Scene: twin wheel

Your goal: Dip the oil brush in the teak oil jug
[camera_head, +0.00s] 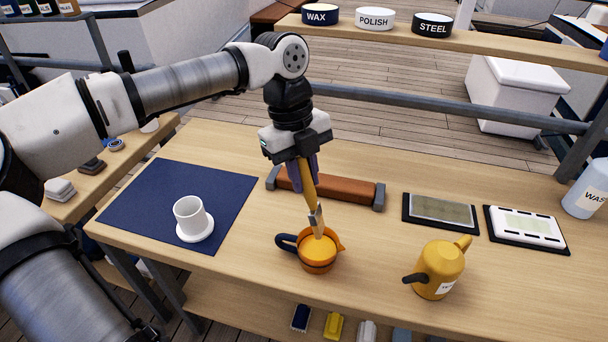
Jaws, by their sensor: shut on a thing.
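My gripper (299,172) is shut on the oil brush (310,195), around its wooden handle, and points down over the bench. The brush hangs nearly upright, slightly tilted, with its metal band and pale tip lowest. An orange jug (318,265) with amber contents, a dark handle on the left and a spout on the right stands directly below. The brush's lower end is at the jug's open mouth; I cannot tell how deep its tip reaches. No label shows on this jug.
A yellow labelled jug (438,268) stands to the right. A brown bar on grey end supports (342,190) lies behind the orange jug. A white cup (189,215) stands on a navy mat (150,190) at left. Two flat panels (440,210) (525,228) lie at right.

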